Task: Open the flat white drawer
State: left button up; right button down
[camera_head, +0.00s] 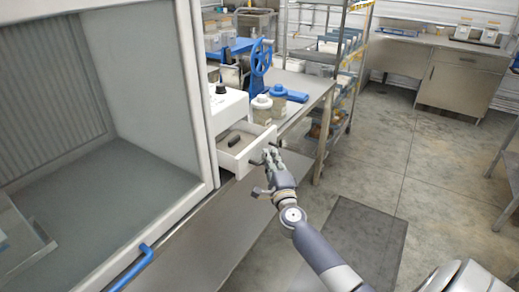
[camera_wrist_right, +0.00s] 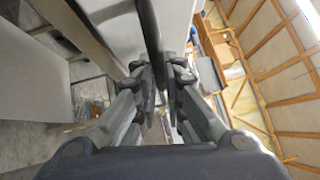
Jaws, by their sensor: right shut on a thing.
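The flat white drawer (camera_head: 236,160) stands pulled out of a white unit (camera_head: 228,108) beside the large cabinet, and its inside shows. A small dark thing (camera_head: 231,139) lies in it. My right gripper (camera_head: 268,158) is at the drawer's front. In the right wrist view its fingers (camera_wrist_right: 160,75) are shut on a dark upright bar (camera_wrist_right: 151,35), which appears to be the drawer handle. The handle is mostly hidden by the fingers in the head view. My left gripper is not in view.
A large open cabinet (camera_head: 206,185) with a blue handle (camera_head: 132,268) fills the left. A rack (camera_head: 345,75) stands further back. The floor to the right is largely clear, with a dark mat (camera_head: 355,235).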

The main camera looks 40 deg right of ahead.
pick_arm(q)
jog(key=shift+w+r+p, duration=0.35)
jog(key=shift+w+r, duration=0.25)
pick_arm(e)
jog(key=s+d, duration=0.2)
jog(key=s, duration=0.4)
jog(key=shift+s+d, duration=0.35)
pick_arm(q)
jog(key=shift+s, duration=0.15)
pick_arm(e)
jog(key=shift+f, duration=0.1)
jog(key=c, duration=1.7)
grip_release()
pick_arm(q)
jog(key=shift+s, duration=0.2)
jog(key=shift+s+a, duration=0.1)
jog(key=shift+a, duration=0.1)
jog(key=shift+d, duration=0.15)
pick_arm(e)
jog(key=v, duration=1.2)
